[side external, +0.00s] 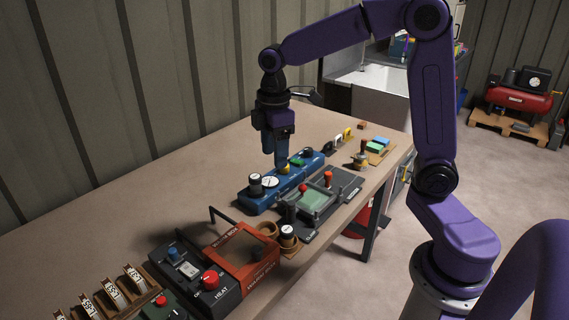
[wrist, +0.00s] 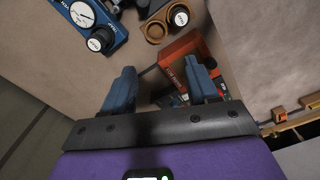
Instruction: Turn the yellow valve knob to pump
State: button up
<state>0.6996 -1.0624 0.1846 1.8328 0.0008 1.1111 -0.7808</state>
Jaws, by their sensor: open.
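The yellow valve knob (side external: 285,170) shows as a small yellow patch on the long blue panel (side external: 255,204), partly hidden by my gripper in the side view. I cannot read its setting. My gripper (side external: 280,162) points down and appears just above or behind the knob; the exact gap cannot be told. In the wrist view my gripper (wrist: 159,70) has its two blue fingers spread, with no object held between them. The blue panel (wrist: 68,32) shows there at the upper left, with a white gauge and a black knob with a white cap. The yellow knob is not visible there.
A dark unit with a green pad and red-tipped levers (side external: 318,199) stands right in front of the panel. A red-orange open box (side external: 245,250) and a heater control box (side external: 200,283) stand nearer the camera. The bench (side external: 150,215) is bare on the wall side.

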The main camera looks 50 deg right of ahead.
jog(key=w+d+f, duration=0.1)
jog(key=w+d, duration=0.6)
jog(key=d, duration=0.3)
jog(key=w+d+f, duration=0.1)
jog(key=w+d, duration=0.5)
jog(key=d, duration=0.4)
notch_tip(320, 180, down, 17)
jog(key=shift+a+r, duration=0.1)
jog(key=shift+r, duration=0.05)
jog(key=c, duration=1)
jog(key=shift+c, duration=0.2)
